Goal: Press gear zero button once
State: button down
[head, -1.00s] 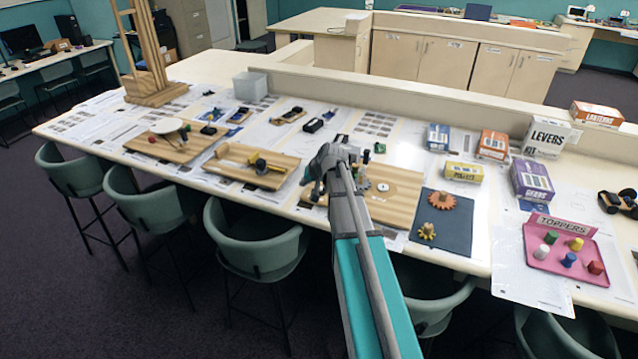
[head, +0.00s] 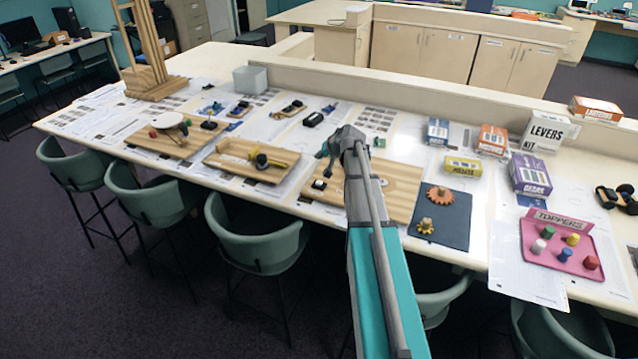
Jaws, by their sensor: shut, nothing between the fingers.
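A wooden gear board (head: 400,192) lies near the front of the long table, partly hidden behind my arm. On its left end is a small dark button-like part with a pale top (head: 319,184). I cannot read any label on it, so I cannot tell whether it is the gear zero button. My gripper (head: 327,169) is shut and empty, pointing down just above and to the right of this part in the picture. I cannot tell its height above the board or whether it touches anything. The gears on the board's middle are hidden by my arm.
A dark mat (head: 455,233) with orange and yellow gears is right of the board. Another wooden board (head: 235,167) with a yellow-and-black piece is to its left. A pink tray (head: 540,258) and kit boxes (head: 530,175) stand farther right. Green chairs (head: 262,247) line the front edge.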

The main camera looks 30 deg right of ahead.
aim_at(320, 183)
jog(key=shift+f+b, duration=4.25)
jog(key=shift+f, duration=0.1)
jog(key=shift+f, duration=0.1)
jog(key=shift+f+b, duration=0.3)
jog(key=shift+b, duration=0.1)
jog(key=shift+f+b, duration=0.4)
jog(key=shift+r, duration=0.1)
jog(key=shift+r+p, duration=0.75)
jog(key=shift+p, duration=0.1)
jog(key=shift+r, duration=0.1)
jog(key=shift+r+p, duration=2.4)
jog(key=shift+p, duration=0.1)
